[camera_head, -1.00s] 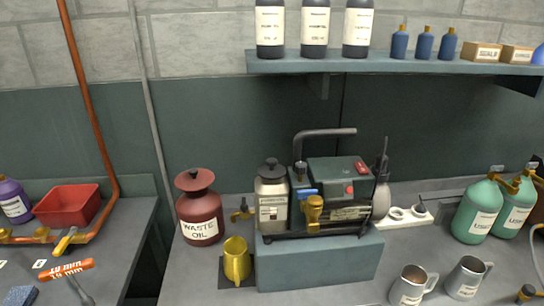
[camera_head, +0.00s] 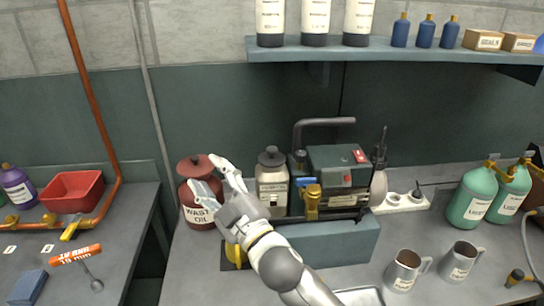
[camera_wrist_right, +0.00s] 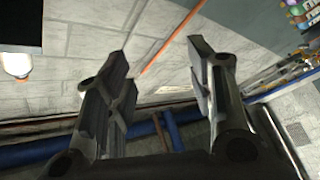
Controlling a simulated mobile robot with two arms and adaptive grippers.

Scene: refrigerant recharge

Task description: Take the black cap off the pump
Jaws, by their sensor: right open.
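The pump (camera_head: 333,165) is a dark green machine with a black top handle and a red switch. It stands on a blue-grey block (camera_head: 335,243) in the head view. A small black cap (camera_head: 300,155) appears to sit at the pump's left top, beside the jar. My right gripper (camera_head: 204,173) is open and empty, left of the pump and in front of the waste oil can in the picture. In the right wrist view, its two fingers (camera_wrist_right: 160,85) are apart with nothing between them. My left gripper is not in view.
A jar with a dark lid (camera_head: 271,185) stands just left of the pump. Metal mugs (camera_head: 405,271) and green bottles (camera_head: 470,203) stand to the right. A shelf (camera_head: 390,57) hangs above.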

